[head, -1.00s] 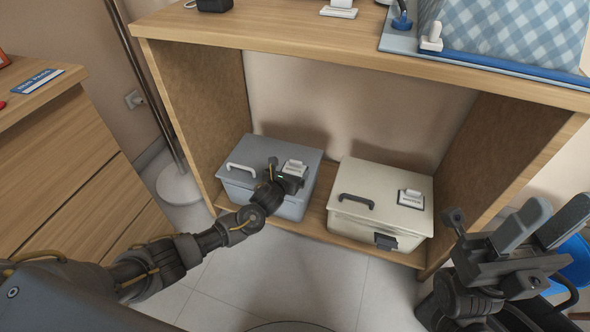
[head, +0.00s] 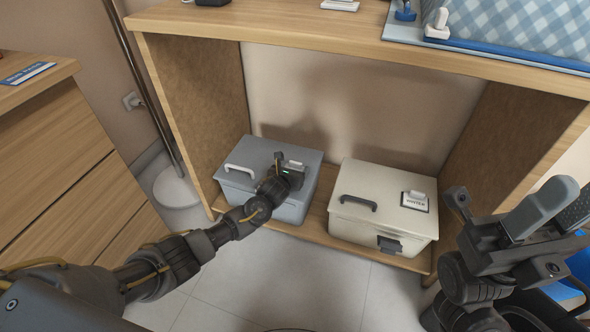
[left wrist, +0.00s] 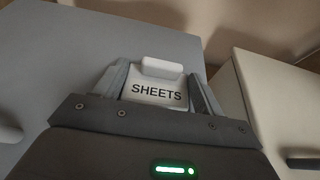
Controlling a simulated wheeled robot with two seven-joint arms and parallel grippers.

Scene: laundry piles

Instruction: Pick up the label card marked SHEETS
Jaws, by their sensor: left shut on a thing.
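The SHEETS label card (left wrist: 158,91) is white with black letters and a raised tab on top. In the left wrist view it sits between the two fingers of my left gripper (left wrist: 160,86), which is shut on it. In the head view my left gripper (head: 291,167) is over the front right part of the grey-blue box lid, mostly hiding the card. I cannot tell whether the card touches the lid. My right gripper (head: 556,212) is at the lower right, empty, with its fingers apart, away from the card.
The grey-blue box (head: 254,157) and a cream box (head: 372,194) with another label card (head: 415,200) stand on the low shelf. A wooden top (head: 300,30) overhangs them, with side panels left and right. A drawer unit (head: 70,180) stands left.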

